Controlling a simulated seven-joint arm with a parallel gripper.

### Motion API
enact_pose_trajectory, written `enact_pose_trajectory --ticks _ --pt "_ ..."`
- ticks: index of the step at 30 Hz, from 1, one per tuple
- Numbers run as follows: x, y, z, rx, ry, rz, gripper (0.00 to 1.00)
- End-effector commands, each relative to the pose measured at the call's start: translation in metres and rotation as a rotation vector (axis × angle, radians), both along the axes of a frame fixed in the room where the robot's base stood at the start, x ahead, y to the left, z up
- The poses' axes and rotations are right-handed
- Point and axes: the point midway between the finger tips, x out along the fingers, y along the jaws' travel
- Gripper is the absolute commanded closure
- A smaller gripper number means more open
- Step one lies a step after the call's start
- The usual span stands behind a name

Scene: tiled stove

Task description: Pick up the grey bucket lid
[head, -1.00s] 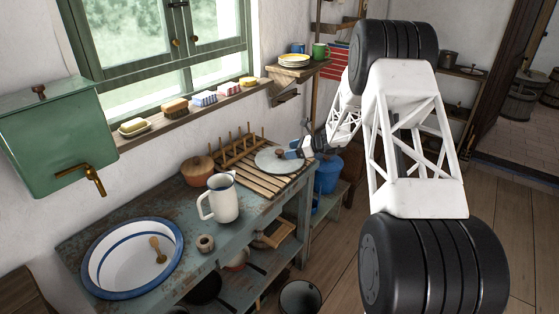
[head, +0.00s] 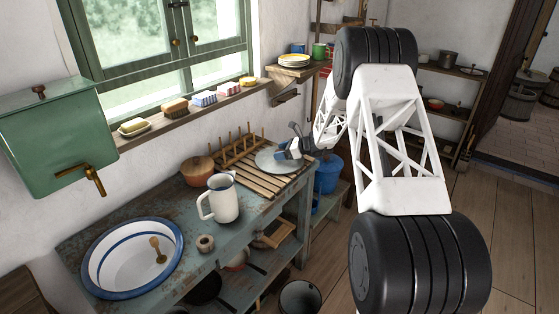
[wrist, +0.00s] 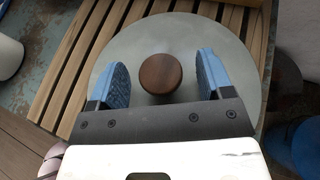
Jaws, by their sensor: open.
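The grey bucket lid (head: 270,160) is a flat round disc lying on the slatted wooden rack at the right end of the worktop. In the wrist view the lid (wrist: 170,120) shows its round brown wooden knob (wrist: 159,74) in the middle. My gripper (wrist: 160,82) is open, with its two blue-padded fingers on either side of the knob and gaps between pads and knob. In the head view my gripper (head: 284,150) is at the lid's right side. Whether the fingertips touch the lid cannot be told.
The slatted rack (head: 250,182) with upright pegs lies under the lid. A blue bucket (head: 328,174) stands lower, right of the worktop. The wall and window are behind.

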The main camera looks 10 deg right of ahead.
Motion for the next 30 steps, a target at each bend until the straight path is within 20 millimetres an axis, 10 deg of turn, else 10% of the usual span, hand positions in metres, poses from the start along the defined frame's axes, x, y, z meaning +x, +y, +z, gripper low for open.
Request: enact_pose_trajectory --ticks 9,21,30 --pt "-0.0001 0.0 0.0 0.0 0.0 0.0 0.28" --pt "0.0 0.0 0.0004 0.0 -0.001 0.0 0.86" --pt "0.0 0.0 0.0019 0.0 -0.001 0.0 0.86"
